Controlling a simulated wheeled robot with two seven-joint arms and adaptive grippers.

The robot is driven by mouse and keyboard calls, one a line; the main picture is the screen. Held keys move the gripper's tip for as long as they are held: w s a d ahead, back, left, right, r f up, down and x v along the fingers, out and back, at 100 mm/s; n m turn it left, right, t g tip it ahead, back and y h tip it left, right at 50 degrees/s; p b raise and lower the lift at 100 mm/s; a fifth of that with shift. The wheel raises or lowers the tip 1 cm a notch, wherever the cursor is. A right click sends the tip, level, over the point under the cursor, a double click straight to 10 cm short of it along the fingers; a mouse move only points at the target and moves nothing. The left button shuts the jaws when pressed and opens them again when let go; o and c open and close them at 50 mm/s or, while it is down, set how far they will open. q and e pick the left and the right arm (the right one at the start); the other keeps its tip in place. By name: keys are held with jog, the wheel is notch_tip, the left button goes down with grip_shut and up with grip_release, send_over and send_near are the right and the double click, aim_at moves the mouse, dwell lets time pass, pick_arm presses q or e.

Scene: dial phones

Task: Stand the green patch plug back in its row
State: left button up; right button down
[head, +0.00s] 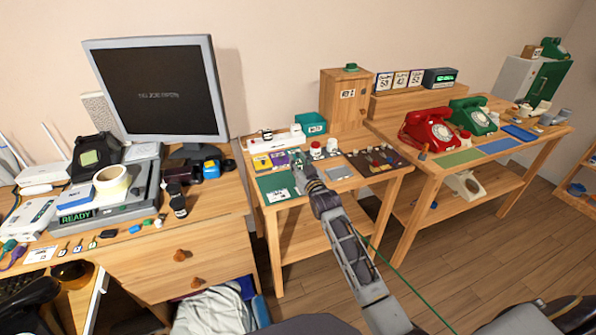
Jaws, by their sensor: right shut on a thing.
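My right gripper (299,162) reaches over the middle table, between a green mat and a grey square. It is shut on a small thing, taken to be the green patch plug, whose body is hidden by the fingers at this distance. A thin green cord (400,276) shows beside my right forearm and runs down to the lower right. A dark panel (361,164) with several small coloured pieces lies to the right of the gripper on the same table. I cannot make out which place there is empty.
A wooden cabinet (344,105) stands behind. Red (430,130) and green (473,115) phones stand on the right table.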

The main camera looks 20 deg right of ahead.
jog(key=shift+f, duration=0.55)
notch_tip(320, 180, down, 2)
jog(key=shift+f+b, duration=0.1)
jog(key=shift+b, duration=0.25)
jog(key=shift+f, duration=0.2)
jog(key=c, duration=1.2)
grip_release()
jog(key=shift+c, duration=0.2)
pick_arm(q)
jog(key=shift+w+d+r, duration=0.1)
jog(key=shift+d+r, duration=0.1)
jog(key=shift+r, duration=0.35)
jog(key=shift+w+d+r, duration=0.1)
jog(key=shift+d+r, duration=0.1)
jog(key=shift+r, duration=0.3)
pick_arm(e)
jog(key=shift+o, duration=0.2)
pick_arm(q)
jog(key=shift+w, duration=0.1)
jog(key=shift+r, duration=0.1)
pick_arm(e)
jog(key=shift+r, duration=0.1)
